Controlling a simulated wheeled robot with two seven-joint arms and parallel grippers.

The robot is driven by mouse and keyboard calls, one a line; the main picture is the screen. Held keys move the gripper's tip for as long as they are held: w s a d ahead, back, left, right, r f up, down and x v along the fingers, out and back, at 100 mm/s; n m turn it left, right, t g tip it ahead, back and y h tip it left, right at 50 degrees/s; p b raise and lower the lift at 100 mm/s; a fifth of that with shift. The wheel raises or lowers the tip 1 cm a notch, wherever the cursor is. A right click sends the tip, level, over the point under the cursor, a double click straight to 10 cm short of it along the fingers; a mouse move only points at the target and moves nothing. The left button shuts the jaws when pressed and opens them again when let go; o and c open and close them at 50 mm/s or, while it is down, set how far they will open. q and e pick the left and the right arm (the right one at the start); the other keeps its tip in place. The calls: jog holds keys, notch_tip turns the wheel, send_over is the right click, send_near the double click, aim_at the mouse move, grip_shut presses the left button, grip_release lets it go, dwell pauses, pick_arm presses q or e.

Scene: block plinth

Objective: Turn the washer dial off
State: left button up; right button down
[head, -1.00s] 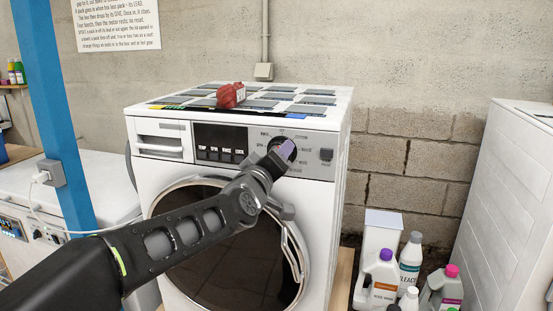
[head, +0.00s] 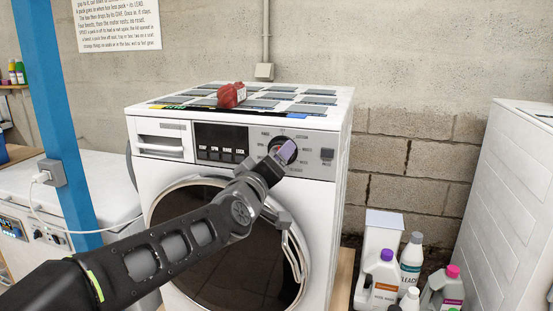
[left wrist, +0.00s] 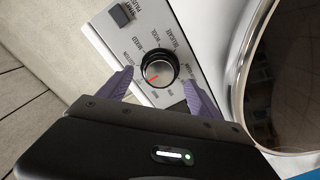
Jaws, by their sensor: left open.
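The washer (head: 335,190) is a white front loader with a round dark door. Its dial (left wrist: 160,68) is a round black knob with a silver face and a red pointer line, on a silver panel with printed labels. In the left wrist view the red line points down and left; the label it meets is too small to read surely. My left gripper (head: 285,152) is open at the dial, its purple fingers on either side of the knob with visible gaps. In the head view the gripper partly hides the dial. My right gripper is not in view.
A red item (head: 231,95) lies on the washer's top among flat dark panels. The door handle (head: 293,250) is below my left arm. Bottles (head: 383,275) stand on the right. A blue post (head: 55,110) stands at left, and a white cabinet (head: 510,190) at far right.

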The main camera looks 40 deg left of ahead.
pick_arm(q)
jog(key=v, duration=0.5)
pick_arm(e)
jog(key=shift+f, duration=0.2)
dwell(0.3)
